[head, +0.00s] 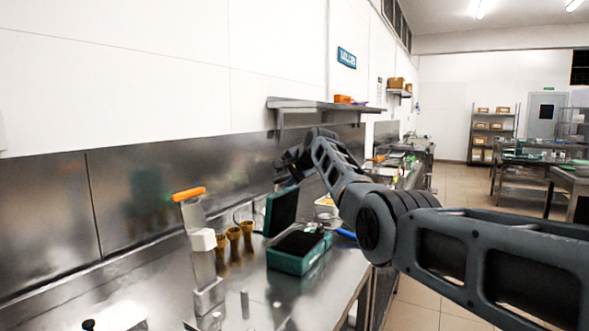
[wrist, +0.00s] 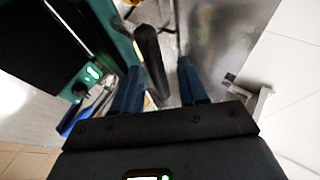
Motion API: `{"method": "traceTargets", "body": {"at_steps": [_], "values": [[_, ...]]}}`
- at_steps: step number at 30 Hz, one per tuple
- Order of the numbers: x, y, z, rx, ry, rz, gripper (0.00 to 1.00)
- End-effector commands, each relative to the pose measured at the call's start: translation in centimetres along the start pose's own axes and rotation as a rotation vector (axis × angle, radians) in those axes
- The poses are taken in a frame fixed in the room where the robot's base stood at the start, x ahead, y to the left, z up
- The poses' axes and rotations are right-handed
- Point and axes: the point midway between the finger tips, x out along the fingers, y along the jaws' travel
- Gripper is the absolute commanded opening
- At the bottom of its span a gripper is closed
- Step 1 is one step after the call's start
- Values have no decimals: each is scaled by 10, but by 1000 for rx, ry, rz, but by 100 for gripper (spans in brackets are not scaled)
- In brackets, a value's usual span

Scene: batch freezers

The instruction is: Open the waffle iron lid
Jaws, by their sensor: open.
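The waffle iron is a green box (head: 300,250) with a dark inner plate, on the steel counter in the head view. Its green lid (head: 282,211) stands raised, roughly upright, at the left side of the base. In the wrist view, part of the waffle iron's green body (wrist: 92,73) with a lit display shows at the upper left. My gripper (wrist: 158,66) has its two blue fingers spread. A dark rounded bar (wrist: 149,48), seemingly the lid handle, shows between and beyond the fingertips; I cannot tell whether they touch it. In the head view my gripper is above the lid, its fingers unclear.
Several brown cones (head: 234,242) and a stand with an orange top (head: 196,240) are left of the waffle iron. A blue item (head: 346,234) lies at its right. A steel wall shelf (head: 320,105) hangs above the counter near my arm.

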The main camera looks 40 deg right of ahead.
Motion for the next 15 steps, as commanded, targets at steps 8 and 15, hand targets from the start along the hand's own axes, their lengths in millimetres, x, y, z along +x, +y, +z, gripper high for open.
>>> {"method": "traceTargets", "body": {"at_steps": [8,15], "values": [[-27,1,1,0,2,-3,43],[-50,0,0,0,3,-3,43]]}}
